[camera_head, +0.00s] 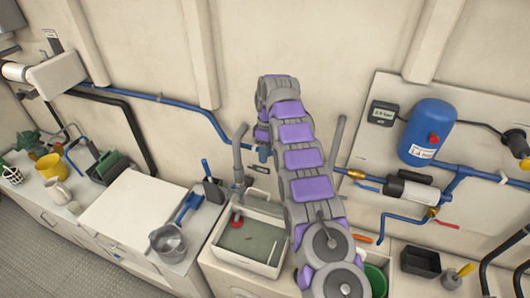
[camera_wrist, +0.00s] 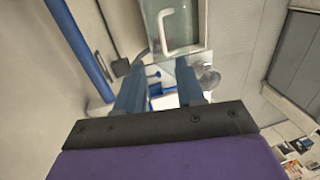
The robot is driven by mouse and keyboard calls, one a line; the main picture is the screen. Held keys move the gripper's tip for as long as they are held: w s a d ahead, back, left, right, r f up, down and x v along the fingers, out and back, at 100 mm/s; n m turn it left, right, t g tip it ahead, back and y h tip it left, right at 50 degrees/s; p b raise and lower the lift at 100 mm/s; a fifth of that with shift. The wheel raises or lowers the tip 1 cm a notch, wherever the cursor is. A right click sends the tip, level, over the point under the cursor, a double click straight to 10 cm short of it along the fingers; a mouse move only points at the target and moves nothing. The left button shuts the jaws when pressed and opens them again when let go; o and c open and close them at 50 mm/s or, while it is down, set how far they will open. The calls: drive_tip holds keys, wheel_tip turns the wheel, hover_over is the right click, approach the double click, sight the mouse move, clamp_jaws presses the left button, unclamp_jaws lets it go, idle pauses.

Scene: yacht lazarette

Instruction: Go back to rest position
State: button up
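My gripper (camera_wrist: 159,74) shows in the wrist view as two blue fingers on a dark bar. The fingers stand apart, and I see nothing held between them. Beyond the gap lie a white surface, small blue things and a pane with a white handle (camera_wrist: 180,30). In the head view my purple and grey arm rises from the lower right in front of the wall and bends over at its top. The arm's end is near the blue pipe and above the sink, and its finger opening is too small to tell there.
A sink (camera_head: 252,266) with a grey tap (camera_head: 239,160) sits left of my arm. A metal pot (camera_head: 168,243), a blue scoop (camera_head: 188,207) and a yellow cup (camera_head: 52,167) stand on the left counter. A blue tank (camera_head: 427,130) and pipes are on the right wall. A green bucket (camera_head: 375,281) is at lower right.

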idle(0.3)
drive_tip(key=s+d+r+m+b, duration=0.2)
drive_tip(key=s+b, duration=0.1)
drive_tip(key=s, duration=0.4)
drive_tip(key=s+d+r+m+b, duration=0.2)
drive_tip(key=s+d+m+b, duration=0.15)
drive_tip(key=s, duration=0.35)
drive_tip(key=s+d+r+m+b, duration=0.2)
drive_tip(key=s+r+b, duration=0.15)
drive_tip(key=s, duration=0.25)
drive_tip(key=s+d+f+m+b, duration=0.1)
drive_tip(key=s+f+m+b, duration=0.1)
drive_tip(key=s, duration=0.9)
drive_tip(key=s+d+f+m+b, duration=0.1)
drive_tip(key=s+f+m+b, duration=0.1)
drive_tip(key=s+f+b, duration=0.2)
drive_tip(key=s+d+f+m+b, duration=0.1)
drive_tip(key=s+f, duration=0.7)
drive_tip(key=s, duration=1)
drive_tip(key=shift+d+m+h+b, duration=0.3)
drive_tip(key=shift+m+h+b, duration=0.15)
drive_tip(key=shift+b, duration=0.55)
